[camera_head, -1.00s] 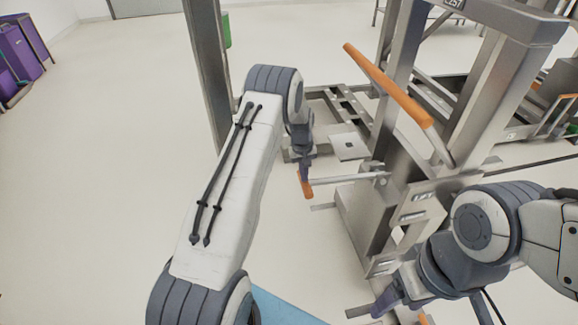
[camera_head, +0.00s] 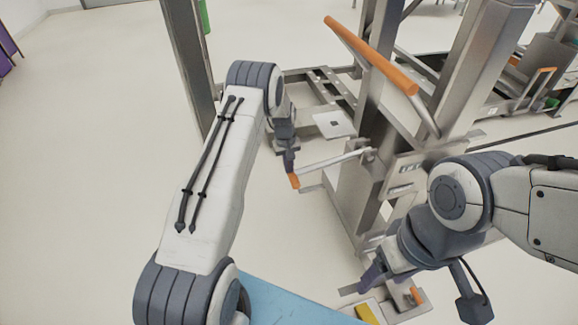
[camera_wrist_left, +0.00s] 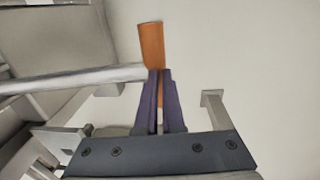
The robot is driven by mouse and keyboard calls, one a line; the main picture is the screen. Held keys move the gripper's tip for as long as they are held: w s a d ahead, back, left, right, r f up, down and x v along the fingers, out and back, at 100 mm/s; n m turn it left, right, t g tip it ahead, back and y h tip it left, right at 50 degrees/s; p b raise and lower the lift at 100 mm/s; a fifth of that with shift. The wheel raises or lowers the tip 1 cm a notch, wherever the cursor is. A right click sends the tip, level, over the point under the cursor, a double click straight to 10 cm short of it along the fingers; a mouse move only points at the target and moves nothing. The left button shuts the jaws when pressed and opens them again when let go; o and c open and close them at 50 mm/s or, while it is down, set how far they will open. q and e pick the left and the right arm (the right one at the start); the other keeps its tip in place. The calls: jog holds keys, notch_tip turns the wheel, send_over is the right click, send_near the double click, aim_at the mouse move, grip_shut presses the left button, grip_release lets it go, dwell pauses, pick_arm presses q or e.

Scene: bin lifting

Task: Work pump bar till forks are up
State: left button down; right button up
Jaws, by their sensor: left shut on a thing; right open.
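The pump bar (camera_head: 333,160) is a thin metal rod with an orange grip at its outer end, joined to the steel lift's lower body. My left gripper (camera_head: 291,168) is shut on the orange grip; the left wrist view also shows the grip (camera_wrist_left: 151,45) between its dark fingers (camera_wrist_left: 159,100). The bar runs from the grip up and right to its pivot. My right gripper (camera_head: 392,284) is open at the lower right, near the lift's base, and its fingers are partly hidden. The forks cannot be clearly made out.
A steel lift frame (camera_head: 482,75) stands at the right with an orange push handle (camera_head: 370,55) on it. A small orange-tipped part (camera_head: 417,296) and a yellow piece (camera_head: 367,314) lie near my right gripper. Open floor (camera_head: 90,150) spreads at the left.

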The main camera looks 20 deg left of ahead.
pick_arm(q)
jog(key=s+a+r+p, duration=0.1)
jog(key=r+p, duration=0.1)
jog(key=r, duration=0.4)
jog(key=s+a+r+p, duration=0.1)
jog(key=a+r+p, duration=0.1)
jog(key=r, duration=0.5)
jog(key=shift+s+r+p, duration=0.2)
jog(key=shift+s+p, duration=0.1)
jog(key=shift+p, duration=0.2)
notch_tip(320, 180, up, 6)
jog(key=w+d+m+t+h+p, duration=0.1)
jog(key=w+d+m+p, duration=0.1)
jog(key=m+p, duration=0.9)
jog(key=m, duration=0.7)
jog(key=shift+w+d+r+h, duration=0.15)
jog(key=shift+w+d+h, duration=0.05)
jog(key=shift+d+h, duration=0.1)
